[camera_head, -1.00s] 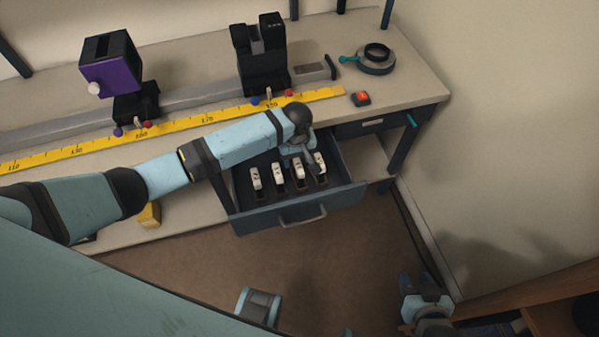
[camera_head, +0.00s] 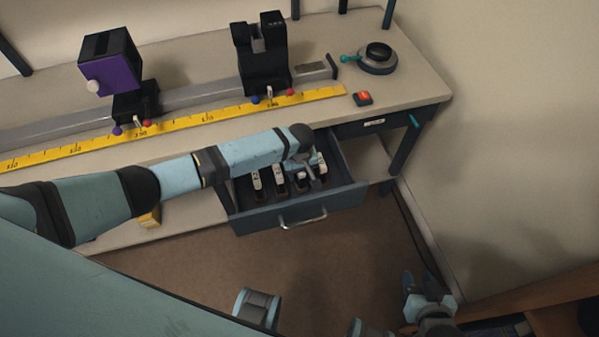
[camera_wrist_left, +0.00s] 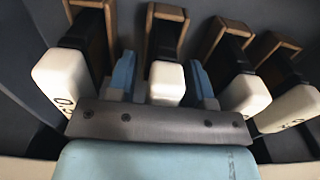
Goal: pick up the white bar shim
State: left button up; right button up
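Several white-ended bar shims lie in brown-edged slots in the open drawer (camera_head: 345,196). My left gripper (camera_head: 304,172) reaches down into the drawer over the third shim from the left (camera_head: 301,184). In the left wrist view its blue fingers (camera_wrist_left: 161,80) stand on either side of that shim's white end (camera_wrist_left: 167,83), open, with a gap at least on the left. Other white ends show to the left (camera_wrist_left: 62,80) and right (camera_wrist_left: 246,95), with partly visible markings. My right gripper (camera_head: 422,284) is low at the right, open and empty, far from the drawer.
On the table are a rail with a purple box (camera_head: 112,62) and a black holder (camera_head: 262,60), a yellow ruler (camera_head: 200,117), a red button (camera_head: 362,98) and a round dark part (camera_head: 377,58). The drawer's walls and neighbouring shims are close around my left gripper.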

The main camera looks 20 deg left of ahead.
pick_arm(q)
grip_shut()
jog(key=shift+r, duration=0.1)
